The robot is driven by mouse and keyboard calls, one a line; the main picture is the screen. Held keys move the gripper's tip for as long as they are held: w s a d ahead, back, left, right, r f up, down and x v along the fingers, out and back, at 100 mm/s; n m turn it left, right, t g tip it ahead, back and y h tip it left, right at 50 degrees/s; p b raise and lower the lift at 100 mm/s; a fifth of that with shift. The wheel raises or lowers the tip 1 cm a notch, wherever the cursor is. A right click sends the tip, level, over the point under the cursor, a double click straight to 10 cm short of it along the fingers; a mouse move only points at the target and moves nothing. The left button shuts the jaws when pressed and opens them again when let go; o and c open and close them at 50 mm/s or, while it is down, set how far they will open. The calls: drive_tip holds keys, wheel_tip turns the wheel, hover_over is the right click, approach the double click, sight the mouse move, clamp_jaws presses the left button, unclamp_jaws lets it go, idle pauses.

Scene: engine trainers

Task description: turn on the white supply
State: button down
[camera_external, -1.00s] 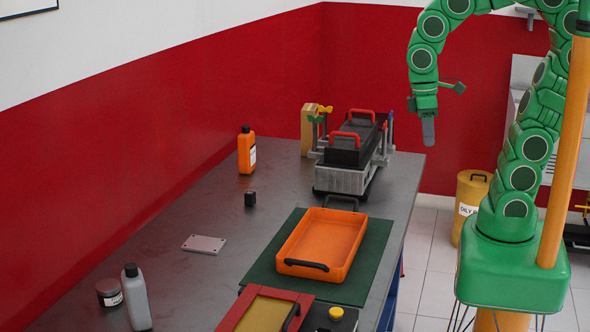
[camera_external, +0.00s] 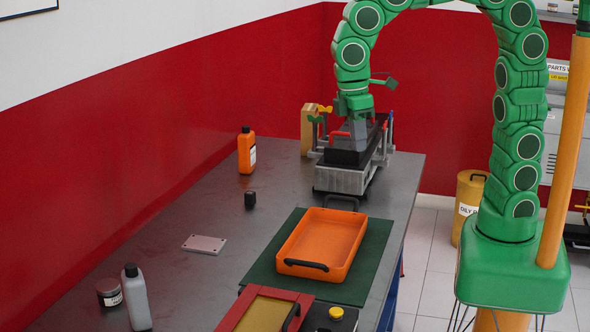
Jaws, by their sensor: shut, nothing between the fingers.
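The engine trainer (camera_external: 341,181) stands at the far end of the bench, a grey ribbed block with a black top and red handles. Small supply levers stand behind its left side, a green one (camera_external: 315,119) and a yellow one (camera_external: 325,109). I cannot make out a white supply; it may be hidden or too small. My gripper (camera_external: 358,148) points down over the black top, its grey fingers shut and empty. It covers part of the trainer and the red handles. Whether the fingertips touch anything is unclear.
An orange tray (camera_external: 352,265) lies on a green mat (camera_external: 374,262) in front. A cardboard-coloured box (camera_external: 307,131) is behind. The bench's left middle is mostly clear.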

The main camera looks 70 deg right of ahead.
drive_tip(key=w+a+f+n, duration=0.1)
drive_tip(key=a+f+n, duration=0.15)
drive_tip(key=a, duration=0.85)
drive_tip(key=w+a+f+n, duration=0.1)
drive_tip(key=a+n, duration=0.2)
drive_tip(key=a, duration=0.7)
drive_tip(key=w+a+f+n, duration=0.1)
drive_tip(key=a+f+n, duration=0.1)
drive_tip(key=a, duration=0.9)
drive_tip(key=s+a+f+n, duration=0.1)
drive_tip(key=s+a+f, duration=0.1)
drive_tip(key=a, duration=0.4)
drive_tip(key=s+a+f+n, duration=0.2)
drive_tip(key=s+a+f, duration=0.1)
drive_tip(key=a, duration=0.4)
drive_tip(key=shift+s, duration=0.2)
drive_tip(key=shift+a, duration=0.1)
drive_tip(key=f, duration=0.4)
drive_tip(key=s+f, duration=0.1)
drive_tip(key=f, duration=0.4)
drive_tip(key=s+f, duration=0.1)
drive_tip(key=f, duration=0.3)
drive_tip(key=shift+f, duration=0.4)
